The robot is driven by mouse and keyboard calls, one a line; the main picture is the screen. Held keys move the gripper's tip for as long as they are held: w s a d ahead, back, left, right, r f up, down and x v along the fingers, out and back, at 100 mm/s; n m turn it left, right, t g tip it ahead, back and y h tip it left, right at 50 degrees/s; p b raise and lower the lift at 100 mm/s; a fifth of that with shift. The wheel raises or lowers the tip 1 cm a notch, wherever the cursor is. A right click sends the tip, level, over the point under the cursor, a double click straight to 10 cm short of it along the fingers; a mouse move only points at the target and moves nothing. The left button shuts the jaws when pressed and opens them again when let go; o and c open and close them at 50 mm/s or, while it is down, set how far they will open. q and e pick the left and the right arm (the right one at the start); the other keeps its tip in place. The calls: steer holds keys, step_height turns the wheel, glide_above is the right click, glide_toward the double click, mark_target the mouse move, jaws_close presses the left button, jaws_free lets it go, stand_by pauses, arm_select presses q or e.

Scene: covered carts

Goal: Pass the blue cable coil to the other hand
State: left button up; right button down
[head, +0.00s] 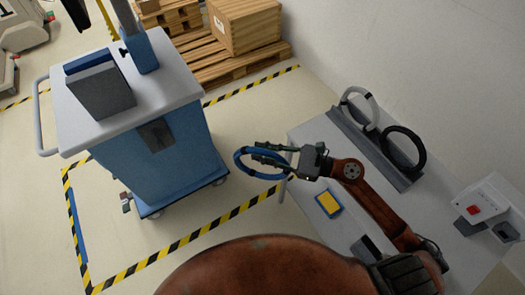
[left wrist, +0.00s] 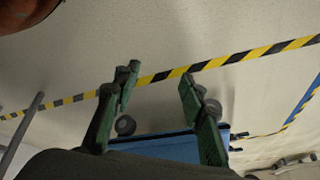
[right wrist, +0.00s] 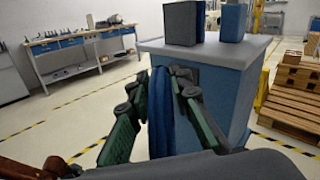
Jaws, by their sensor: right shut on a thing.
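The blue cable coil (head: 237,163) is a ring held in the air between the blue cart and the white table in the head view. My right gripper (head: 262,152) is shut on its near side. In the right wrist view the coil (right wrist: 160,115) stands edge-on between the fingers of that gripper (right wrist: 160,80). My left gripper (left wrist: 158,78) shows in the left wrist view with its fingers spread and nothing between them. The floor and a blue cart's lower part lie beyond it. I cannot make out the left gripper in the head view.
The blue cart (head: 180,168) carries a grey bin (head: 102,92). On the white table (head: 310,135) a rack holds a grey coil (head: 346,98) and a black coil (head: 423,150). A yellow-and-blue item (head: 328,204) and a red-button box (head: 490,205) lie there too. Pallets (head: 215,68) stand behind.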

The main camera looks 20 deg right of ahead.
arm_select(q)
steer(key=s+f+n+g, duration=0.1)
steer(key=s+f, duration=0.3)
steer(key=s, duration=0.8)
steer(key=s+a+f+n+g, duration=0.1)
steer(key=s+f+g, duration=0.2)
steer(key=s, duration=1)
steer(key=shift+a+f, duration=0.25)
steer(key=shift+f, duration=0.2)
